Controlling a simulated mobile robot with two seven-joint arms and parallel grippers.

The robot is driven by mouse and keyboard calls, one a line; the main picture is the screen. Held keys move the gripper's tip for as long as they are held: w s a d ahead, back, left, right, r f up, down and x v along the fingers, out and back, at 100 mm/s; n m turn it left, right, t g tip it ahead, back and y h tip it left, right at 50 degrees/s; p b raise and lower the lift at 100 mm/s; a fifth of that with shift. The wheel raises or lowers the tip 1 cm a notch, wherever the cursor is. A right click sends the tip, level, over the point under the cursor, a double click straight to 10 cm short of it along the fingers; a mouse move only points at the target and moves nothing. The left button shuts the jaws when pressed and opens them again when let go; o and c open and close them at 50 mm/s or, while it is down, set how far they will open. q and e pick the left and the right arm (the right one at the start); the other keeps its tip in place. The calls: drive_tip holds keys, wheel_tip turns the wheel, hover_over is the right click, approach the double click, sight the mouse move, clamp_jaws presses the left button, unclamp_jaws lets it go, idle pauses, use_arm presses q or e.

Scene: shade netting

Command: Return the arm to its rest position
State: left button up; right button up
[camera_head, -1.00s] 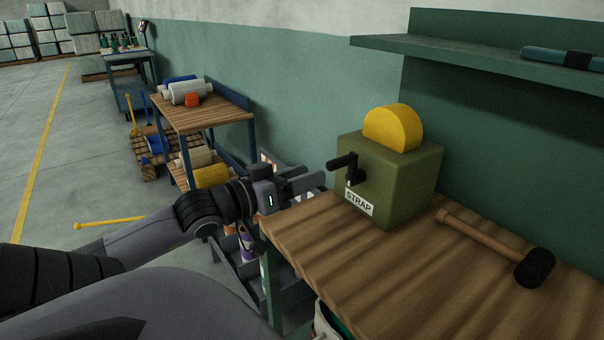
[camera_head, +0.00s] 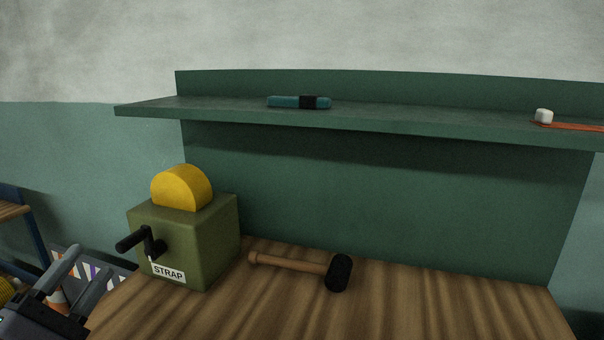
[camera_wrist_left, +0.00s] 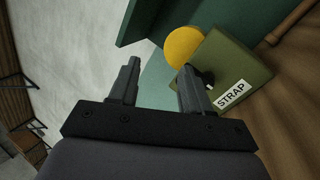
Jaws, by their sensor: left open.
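My left gripper (camera_head: 77,277) is at the lower left of the head view, its two fingers apart with nothing between them. It is left of the green strap dispenser (camera_head: 190,240), which has a yellow roll (camera_head: 182,188) on top, a black crank (camera_head: 142,240) and a STRAP label. The left wrist view shows the open fingers (camera_wrist_left: 157,88) with the dispenser (camera_wrist_left: 236,68) beyond the right finger. Whether the finger is touching the crank is hard to tell there; in the head view they look apart. My right gripper is not in view.
The dispenser stands on a wooden bench (camera_head: 400,315), with a black-headed mallet (camera_head: 305,265) to its right. A green shelf (camera_head: 400,116) above holds a teal roll (camera_head: 298,102) and a small white object (camera_head: 543,116). An orange cone (camera_head: 57,300) shows low at left.

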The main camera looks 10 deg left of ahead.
use_arm(q)
drive_tip(key=s+a+f+m+g+y, duration=0.25)
drive_tip(key=f+m+g+y, duration=0.35)
drive_tip(key=m, duration=1.2)
drive_tip(key=s+a+f+m+g+y, duration=0.1)
drive_tip(key=s+f+m+g+y, duration=0.3)
drive_tip(key=f+m, duration=0.95)
drive_tip(key=s+d+f+n+g+h, duration=0.2)
drive_tip(key=d+f+n+g+h, duration=0.1)
drive_tip(key=d, duration=0.4)
drive_tip(key=s+d+f+n+g+h, duration=0.2)
drive_tip(key=s+d+f+g+h, duration=0.15)
drive_tip(key=d, duration=0.25)
drive_tip(key=s+d+f+n+g+h, duration=0.2)
drive_tip(key=d+n+g+h, duration=0.15)
drive_tip(key=d, duration=0.35)
drive_tip(key=w+d+m+t+h+p, duration=0.1)
drive_tip(key=w+d+t+p, duration=0.1)
drive_tip(key=w+t+p, duration=0.4)
drive_tip(key=t+p, duration=0.1)
drive_tip(key=p, duration=0.2)
drive_tip(key=shift+w+d+t+h+p, duration=0.2)
drive_tip(key=shift+d+t+h+p, duration=0.1)
drive_tip(key=shift+d+t+h, duration=0.1)
drive_tip(key=shift+f, duration=0.1)
